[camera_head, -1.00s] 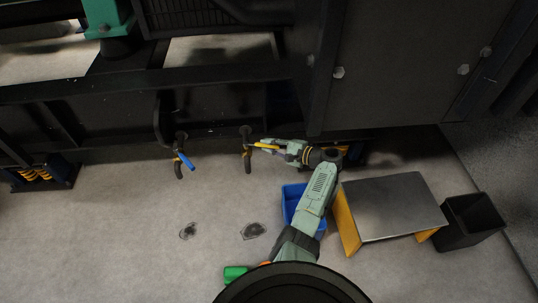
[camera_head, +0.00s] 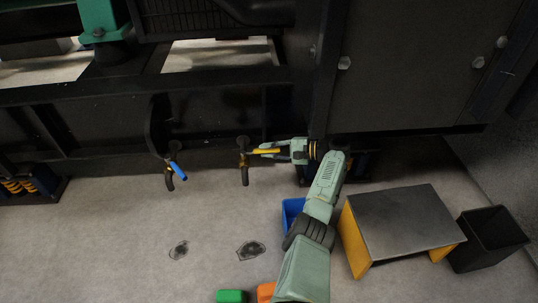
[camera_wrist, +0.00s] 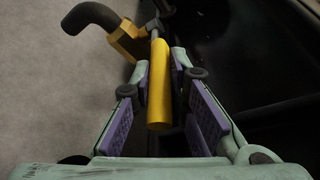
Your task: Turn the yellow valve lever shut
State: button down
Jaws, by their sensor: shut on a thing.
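The yellow valve lever (camera_head: 266,151) points right from its valve on a dark pipe with a downturned spout (camera_head: 245,175), under the genset frame. In the wrist view the yellow lever (camera_wrist: 160,88) runs lengthwise between the purple-padded fingers, next to the brass-coloured valve body (camera_wrist: 127,42). My gripper (camera_head: 277,151) reaches the lever from the right and is shut on it; the fingertips also show in the wrist view (camera_wrist: 161,68). A second valve with a blue lever (camera_head: 177,171) is to the left, and my gripper is apart from it.
A blue bin (camera_head: 291,209) stands on the floor behind my arm. A metal-topped stand with yellow legs (camera_head: 405,225) and a black bin (camera_head: 490,240) are at the right. Green (camera_head: 230,296) and orange (camera_head: 265,291) items lie at the bottom. Dark stains (camera_head: 250,250) mark the open floor.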

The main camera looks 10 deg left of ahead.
jog(key=shift+a, duration=0.15)
jog(key=c, duration=1.6)
grip_release()
jog(key=shift+o, duration=0.2)
jog(key=shift+d, duration=0.25)
jog(key=v, duration=1.1)
jog(key=shift+d+r, duration=0.15)
jog(key=shift+d, duration=0.2)
